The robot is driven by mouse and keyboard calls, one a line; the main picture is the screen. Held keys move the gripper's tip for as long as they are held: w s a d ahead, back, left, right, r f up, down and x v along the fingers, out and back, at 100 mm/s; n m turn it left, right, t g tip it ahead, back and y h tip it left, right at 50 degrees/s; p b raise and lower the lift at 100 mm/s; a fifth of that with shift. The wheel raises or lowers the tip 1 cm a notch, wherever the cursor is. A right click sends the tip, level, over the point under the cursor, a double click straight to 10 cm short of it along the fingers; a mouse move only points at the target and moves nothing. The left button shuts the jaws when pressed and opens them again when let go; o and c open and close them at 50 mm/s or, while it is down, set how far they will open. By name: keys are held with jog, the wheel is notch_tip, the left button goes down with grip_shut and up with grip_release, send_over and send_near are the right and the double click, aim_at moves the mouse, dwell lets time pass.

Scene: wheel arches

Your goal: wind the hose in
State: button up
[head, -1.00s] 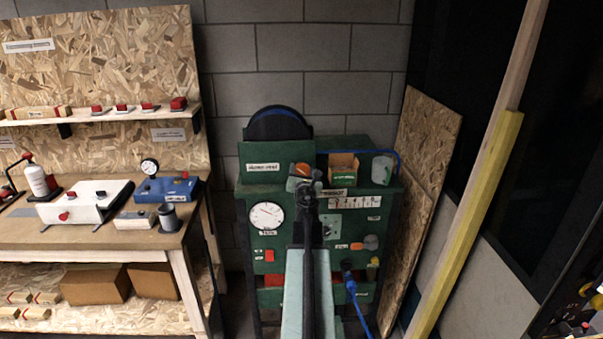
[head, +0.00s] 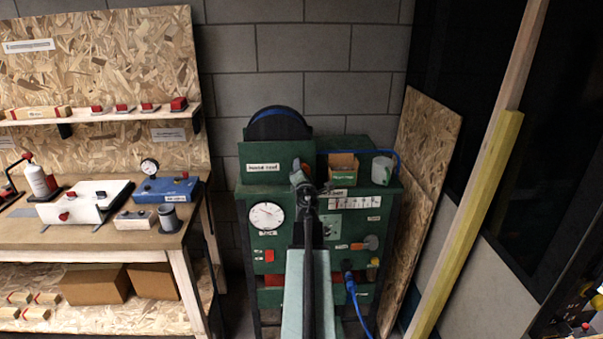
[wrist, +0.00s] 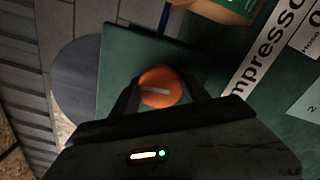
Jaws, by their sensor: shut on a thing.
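The hose reel (head: 278,122) is a dark drum with a blue rim, standing behind a green panel (head: 265,158) with a white label on top of the green machine. My gripper (head: 303,182) is in front of this panel's right side. In the wrist view it is shut on a round orange knob (wrist: 161,80) with a pale line across it, one finger on each side. A blue hose (head: 354,295) hangs from the machine's front toward the floor.
The green machine carries a gauge (head: 267,215), an open box (head: 343,169) and a pale cup (head: 382,170). A workbench (head: 110,236) stands on the left. A leaning board (head: 425,165) and a timber post (head: 470,200) stand on the right.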

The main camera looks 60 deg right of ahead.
jog(key=shift+d+m, duration=0.1)
jog(key=shift+m, duration=0.6)
jog(key=o, duration=1.4)
jog(key=shift+c, duration=0.2)
